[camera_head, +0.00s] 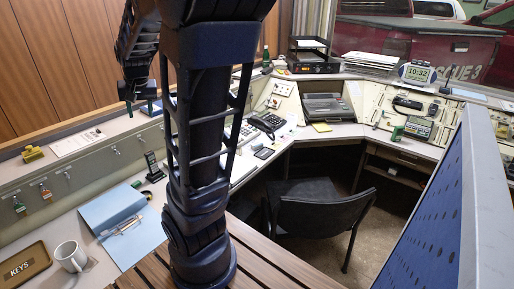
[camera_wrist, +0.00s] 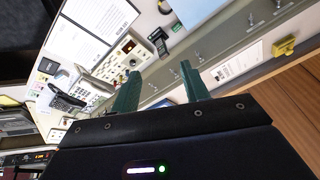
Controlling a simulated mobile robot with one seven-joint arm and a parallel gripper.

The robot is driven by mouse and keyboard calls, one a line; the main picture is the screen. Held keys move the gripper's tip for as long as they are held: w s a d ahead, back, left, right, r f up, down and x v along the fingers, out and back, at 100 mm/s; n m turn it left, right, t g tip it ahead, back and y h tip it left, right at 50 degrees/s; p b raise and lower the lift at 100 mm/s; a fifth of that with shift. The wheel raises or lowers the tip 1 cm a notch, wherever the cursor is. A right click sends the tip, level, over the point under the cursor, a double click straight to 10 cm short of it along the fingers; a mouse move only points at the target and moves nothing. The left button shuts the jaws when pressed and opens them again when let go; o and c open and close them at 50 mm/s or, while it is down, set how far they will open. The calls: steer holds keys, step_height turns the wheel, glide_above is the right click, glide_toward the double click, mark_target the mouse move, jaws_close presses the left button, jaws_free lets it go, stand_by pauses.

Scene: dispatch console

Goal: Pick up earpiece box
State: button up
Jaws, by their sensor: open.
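I cannot pick out the earpiece box for certain in either view. A small yellow object (camera_head: 32,154) sits on the upper ledge at the far left; it also shows at the right of the wrist view (camera_wrist: 284,47). It is too small to tell whether it is the box. My gripper (camera_head: 142,107) hangs above the left ledge, to the right of the yellow object and apart from it. In the wrist view its two green fingers (camera_wrist: 160,82) are spread with nothing between them.
A white mug (camera_head: 70,256), a KEYS tray (camera_head: 24,266) and a blue folder (camera_head: 122,222) lie on the left desk. A handset (camera_head: 153,168) stands near the ledge. A dark chair (camera_head: 318,212) fills the middle, and a blue panel (camera_head: 430,200) stands at right.

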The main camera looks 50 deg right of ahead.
steer(key=w+d+f+m+h, duration=0.1)
steer(key=w+d+f+m, duration=0.25)
steer(key=d, duration=0.35)
steer(key=w+d+f+m, duration=0.2)
steer(key=w+d, duration=0.3)
steer(key=d, duration=0.3)
steer(key=m+g+h, duration=0.3)
steer(key=m+g, duration=0.2)
steer(key=m, duration=0.5)
glide_toward(256, 144)
steer(key=x, duration=0.8)
steer(key=shift+s+a+f, duration=0.1)
steer(key=shift+f, duration=0.35)
steer(key=shift+c, duration=0.3)
steer(key=c, duration=0.6)
